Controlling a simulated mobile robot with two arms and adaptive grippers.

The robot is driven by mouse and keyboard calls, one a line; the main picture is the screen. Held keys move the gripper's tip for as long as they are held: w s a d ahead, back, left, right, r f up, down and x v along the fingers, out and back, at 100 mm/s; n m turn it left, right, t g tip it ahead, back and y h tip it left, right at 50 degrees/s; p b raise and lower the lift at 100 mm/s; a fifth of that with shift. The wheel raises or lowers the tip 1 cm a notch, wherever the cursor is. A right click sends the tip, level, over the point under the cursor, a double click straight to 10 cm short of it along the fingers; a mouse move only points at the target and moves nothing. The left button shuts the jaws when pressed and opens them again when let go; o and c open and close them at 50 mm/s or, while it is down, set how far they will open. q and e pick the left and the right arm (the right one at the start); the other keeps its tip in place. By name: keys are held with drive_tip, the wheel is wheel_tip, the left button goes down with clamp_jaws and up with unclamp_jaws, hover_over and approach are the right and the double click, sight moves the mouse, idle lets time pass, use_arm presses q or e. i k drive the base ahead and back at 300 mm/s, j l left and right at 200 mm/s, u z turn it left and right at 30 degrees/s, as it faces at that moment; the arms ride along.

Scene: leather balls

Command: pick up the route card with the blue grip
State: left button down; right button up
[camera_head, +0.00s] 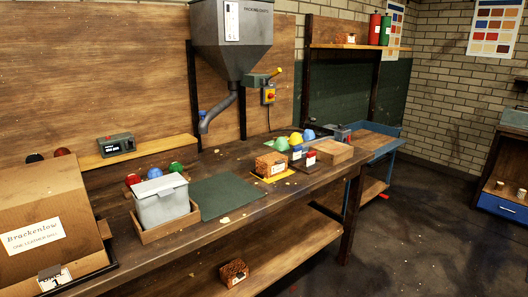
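On the workbench (235,214), a small upright item with a blue top and a pale face (297,152) stands right of a brown block with a white label. It looks like the route card with the blue grip, but it is too small to be sure. A similar item with a red top (311,158) stands just right of it. Neither of my grippers is in view.
A grey lidded bin (160,203) sits in a wooden tray near the bench front. A cardboard box (45,225) fills the left end. A green mat (228,195) is mostly bare. Coloured balls (295,139) are behind the cards; a hopper (231,38) hangs above.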

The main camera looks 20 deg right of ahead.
sight(297, 150)
drive_tip(key=i+l+u, duration=0.25)
drive_tip(key=l, duration=0.15)
drive_tip(key=l+u, duration=0.25)
drive_tip(key=l, duration=0.15)
drive_tip(key=l+u, duration=0.3)
drive_tip(key=l, duration=0.15)
